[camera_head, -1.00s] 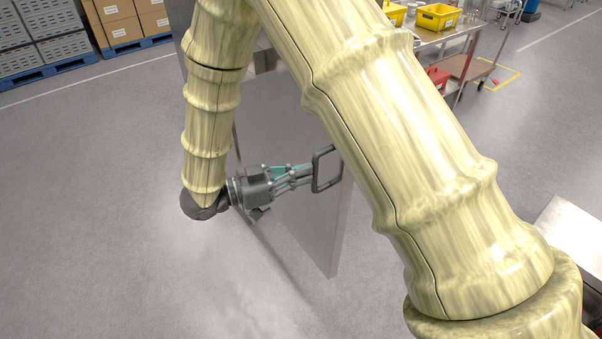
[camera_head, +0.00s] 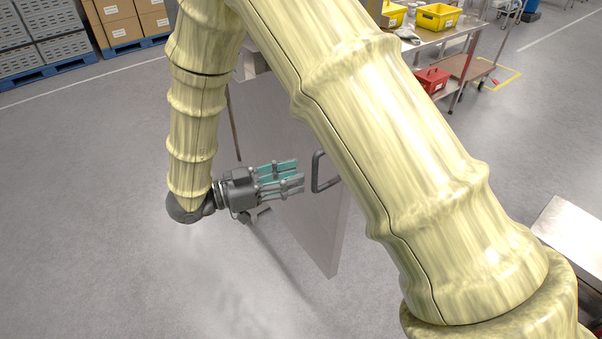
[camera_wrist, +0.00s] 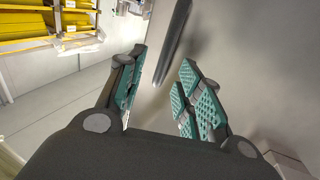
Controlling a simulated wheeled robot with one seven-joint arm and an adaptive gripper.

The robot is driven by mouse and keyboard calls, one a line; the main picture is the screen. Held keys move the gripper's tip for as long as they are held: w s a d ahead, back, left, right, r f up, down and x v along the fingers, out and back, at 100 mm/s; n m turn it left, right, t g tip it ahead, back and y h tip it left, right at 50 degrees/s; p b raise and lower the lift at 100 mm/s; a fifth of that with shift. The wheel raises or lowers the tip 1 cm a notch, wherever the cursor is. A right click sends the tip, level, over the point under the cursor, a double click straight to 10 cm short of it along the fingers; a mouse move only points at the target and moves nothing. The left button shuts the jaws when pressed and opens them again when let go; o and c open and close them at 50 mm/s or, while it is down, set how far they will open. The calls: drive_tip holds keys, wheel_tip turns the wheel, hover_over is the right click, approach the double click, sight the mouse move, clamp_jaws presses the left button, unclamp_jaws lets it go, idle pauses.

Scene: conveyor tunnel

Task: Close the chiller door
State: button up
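The chiller door (camera_head: 290,125) is a grey metal panel standing out into the room, partly hidden behind my arm. Its dark handle (camera_head: 317,172) is a bar loop on the door face; it also shows in the wrist view (camera_wrist: 174,45), beyond my fingertips. My gripper (camera_head: 299,174) is beside the door face, just left of the handle and pointing at it. In the wrist view my gripper (camera_wrist: 165,75) has its teal-padded fingers spread apart with nothing between them. A gap shows between the fingertips and the handle in the head view.
A steel table with yellow bins (camera_head: 437,17) and a red box (camera_head: 432,80) stands at the upper right. Grey crates (camera_head: 40,35) and cardboard boxes on blue pallets are at the upper left. The floor left of the door is clear.

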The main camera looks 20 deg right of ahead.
drive_tip(key=a, duration=0.9)
drive_tip(key=shift+s, duration=0.2)
drive_tip(key=shift+a, duration=0.1)
